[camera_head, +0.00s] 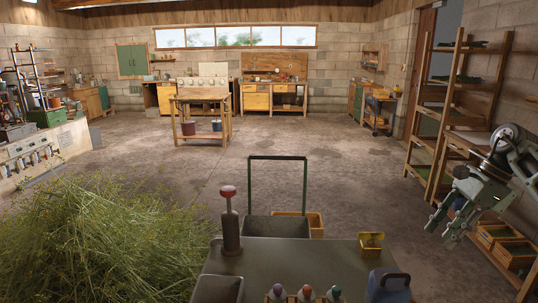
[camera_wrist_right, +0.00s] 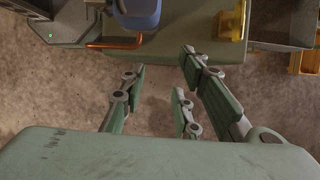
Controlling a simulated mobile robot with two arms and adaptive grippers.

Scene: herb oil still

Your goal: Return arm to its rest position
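My right arm comes in at the right edge of the head view. Its green-grey gripper (camera_head: 442,228) hangs in the air to the right of the cart, with its fingers pointing down and to the left. In the right wrist view the gripper (camera_wrist_right: 163,80) has its fingers spread apart, with only bare concrete floor seen between them. It holds nothing and touches nothing that I can see. My left arm and gripper are not in view.
A dark cart top (camera_head: 300,258) is in front, with a red-topped dark cylinder (camera_head: 230,225), a blue container (camera_head: 388,287), a yellow holder (camera_head: 371,245) and small bottles. Cut herbs (camera_head: 110,240) heap at left. Wooden shelves (camera_head: 455,110) stand near my right arm.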

